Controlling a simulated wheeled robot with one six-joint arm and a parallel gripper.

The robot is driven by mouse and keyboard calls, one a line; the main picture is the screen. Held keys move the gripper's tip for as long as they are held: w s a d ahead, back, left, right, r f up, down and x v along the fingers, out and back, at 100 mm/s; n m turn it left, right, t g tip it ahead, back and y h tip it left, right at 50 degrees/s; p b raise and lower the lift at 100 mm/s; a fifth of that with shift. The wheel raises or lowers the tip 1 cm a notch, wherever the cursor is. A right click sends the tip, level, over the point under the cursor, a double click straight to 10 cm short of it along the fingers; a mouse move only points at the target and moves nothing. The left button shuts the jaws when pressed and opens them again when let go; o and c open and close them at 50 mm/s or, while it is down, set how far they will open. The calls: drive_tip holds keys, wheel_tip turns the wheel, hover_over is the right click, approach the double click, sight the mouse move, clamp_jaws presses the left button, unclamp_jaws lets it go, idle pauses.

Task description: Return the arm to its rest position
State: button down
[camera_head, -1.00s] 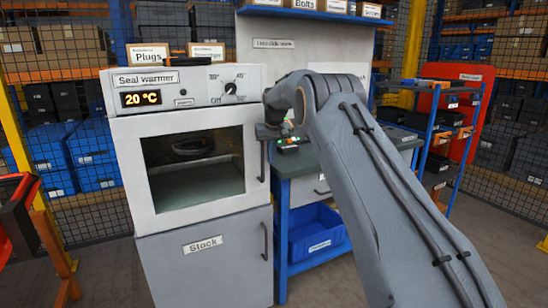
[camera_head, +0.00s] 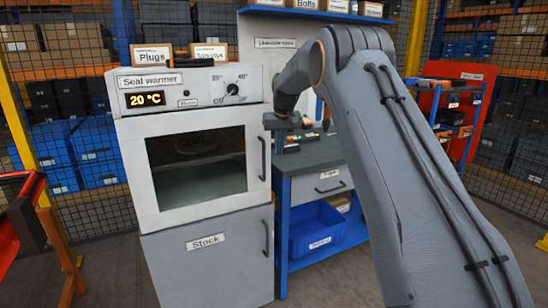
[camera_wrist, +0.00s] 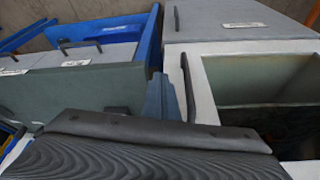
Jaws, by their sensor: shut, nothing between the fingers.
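My arm rises from the lower right in the head view, and its wrist bends down toward the seal warmer (camera_head: 190,100). My gripper (camera_head: 284,123) hangs just right of the warmer's upper right corner, in front of the bench. Its tips are small and partly lost against the bench there. In the wrist view the fingers of my gripper (camera_wrist: 161,98) are together, with nothing between them. They appear beside the warmer's door handle (camera_wrist: 187,86); I cannot tell the exact gap.
The warmer door (camera_head: 158,215) looks shut, its display reads 20 °C, and a dark ring (camera_head: 195,149) shows dimly inside. The green-topped bench (camera_head: 312,155) has small items on it and a blue bin (camera_head: 317,235) below. A red board (camera_head: 470,100) stands behind right.

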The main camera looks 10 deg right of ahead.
drive_tip(key=s+f+g, duration=0.1)
drive_tip(key=s+f, duration=0.2)
drive_tip(key=s, duration=1.4)
drive_tip(key=s+a+f+g, duration=0.1)
drive_tip(key=s+f, duration=0.3)
drive_tip(key=s, duration=1.4)
drive_tip(key=s+f+g, duration=0.2)
drive_tip(key=s+f, duration=0.2)
drive_tip(key=s, duration=1.3)
drive_tip(key=shift+s+a+f+b, duration=0.15)
drive_tip(key=shift+s+a+b, duration=0.1)
drive_tip(key=shift+a+b, duration=0.05)
